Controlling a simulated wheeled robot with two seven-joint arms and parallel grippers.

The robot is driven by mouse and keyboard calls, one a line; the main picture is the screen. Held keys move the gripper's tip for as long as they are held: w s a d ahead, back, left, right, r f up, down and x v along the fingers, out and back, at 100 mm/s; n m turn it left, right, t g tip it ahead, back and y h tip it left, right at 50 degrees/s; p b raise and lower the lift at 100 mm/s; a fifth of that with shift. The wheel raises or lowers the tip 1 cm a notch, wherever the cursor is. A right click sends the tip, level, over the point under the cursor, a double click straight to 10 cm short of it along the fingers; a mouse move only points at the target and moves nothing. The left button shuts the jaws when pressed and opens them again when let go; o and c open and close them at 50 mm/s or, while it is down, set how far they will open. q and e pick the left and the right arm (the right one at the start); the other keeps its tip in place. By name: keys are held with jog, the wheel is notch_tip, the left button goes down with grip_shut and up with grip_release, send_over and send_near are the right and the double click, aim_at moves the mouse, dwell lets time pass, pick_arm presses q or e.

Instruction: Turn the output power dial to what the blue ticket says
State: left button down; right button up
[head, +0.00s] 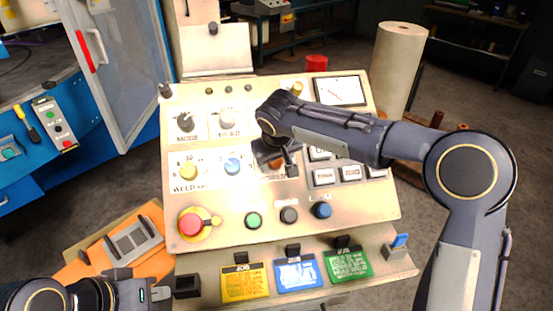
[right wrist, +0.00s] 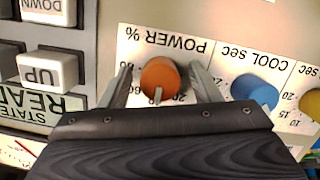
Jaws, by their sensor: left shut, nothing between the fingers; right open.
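The output power dial (right wrist: 159,77) is an orange knob under a "POWER %" label, upside down in the right wrist view. My right gripper (right wrist: 161,72) is open, with one finger on each side of the dial; whether they touch it I cannot tell. In the head view my right gripper (head: 277,164) covers most of that dial. The blue ticket (head: 297,274), headed "JOB", hangs on the panel's front edge between a yellow and a green ticket; its small writing is not readable. My left gripper (head: 160,293) is shut and empty at the lower left.
A blue dial (right wrist: 255,92) marked "COOL sec" and a yellow dial (right wrist: 312,104) sit beside the power dial. White push buttons (right wrist: 48,70) are on its other side. A red stop button (head: 191,223) and other buttons line the panel's lower part.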

jog(key=c, duration=1)
jog(key=shift+n, duration=0.3)
jog(key=n, duration=0.4)
jog(key=shift+r+t+h, duration=0.1)
jog(key=shift+t+h, duration=0.2)
jog(key=shift+h, duration=0.1)
jog(key=shift+n+t+p, duration=0.3)
jog(key=shift+n, duration=1.5)
jog(key=o, duration=1)
